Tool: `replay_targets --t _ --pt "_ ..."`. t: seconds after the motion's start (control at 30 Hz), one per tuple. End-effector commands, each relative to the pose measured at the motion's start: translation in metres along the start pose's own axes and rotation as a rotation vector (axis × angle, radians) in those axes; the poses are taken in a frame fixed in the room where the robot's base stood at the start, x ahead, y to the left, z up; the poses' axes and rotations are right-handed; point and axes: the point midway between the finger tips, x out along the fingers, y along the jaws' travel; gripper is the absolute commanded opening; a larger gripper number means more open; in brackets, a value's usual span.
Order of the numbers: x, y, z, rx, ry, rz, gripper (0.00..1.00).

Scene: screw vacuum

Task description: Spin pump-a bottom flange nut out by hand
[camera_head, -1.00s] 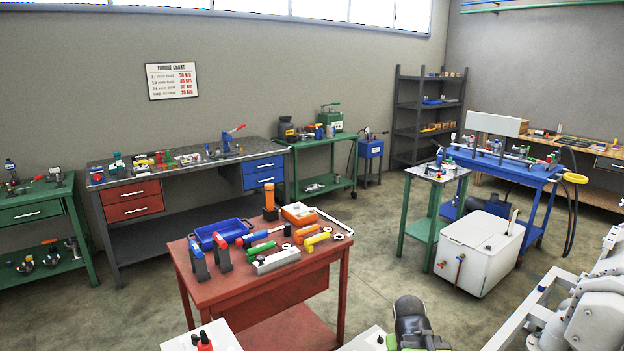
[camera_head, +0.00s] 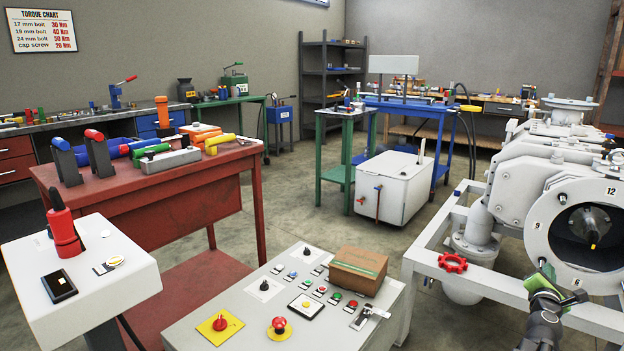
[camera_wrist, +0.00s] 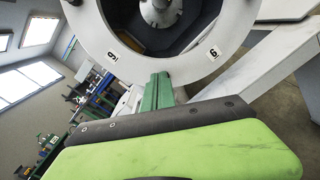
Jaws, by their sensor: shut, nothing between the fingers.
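The white pump (camera_head: 535,180) stands at the right in the head view. Its round open flange (camera_head: 538,228) has number labels 12, 9 and 6 on its rim, and a dark bore with a shaft. My gripper (camera_head: 545,274) is shut and empty beside the lower left of this rim. In the wrist view the flange (camera_wrist: 92,40) fills the top, with two number labels, and my green fingertip (camera_wrist: 157,92) points at its lower edge. I cannot tell if it touches. I cannot make out a nut at the flange bottom; my gripper may hide it.
A white frame (camera_head: 422,262) with a red handwheel (camera_head: 452,262) lies left of my gripper. A grey control panel (camera_head: 240,320) with buttons carries a cardboard box (camera_head: 357,270). A red tool table (camera_head: 155,188) is at the left. Open floor lies between table and white tank (camera_head: 393,187).

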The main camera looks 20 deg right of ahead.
Motion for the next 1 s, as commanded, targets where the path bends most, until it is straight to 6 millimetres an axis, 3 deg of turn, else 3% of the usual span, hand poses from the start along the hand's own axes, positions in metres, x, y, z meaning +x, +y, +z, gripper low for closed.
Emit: replay_targets --t 0.07,0.37,0.8,1.0 --pt "0.000 -0.014 -0.005 -0.046 0.007 0.008 0.00" --pt "0.006 -0.013 -0.002 -0.064 0.011 0.013 0.00" --pt "0.063 -0.013 -0.002 -0.061 0.010 0.011 0.00" --pt "0.070 -0.013 -0.003 -0.060 0.010 0.011 0.00"
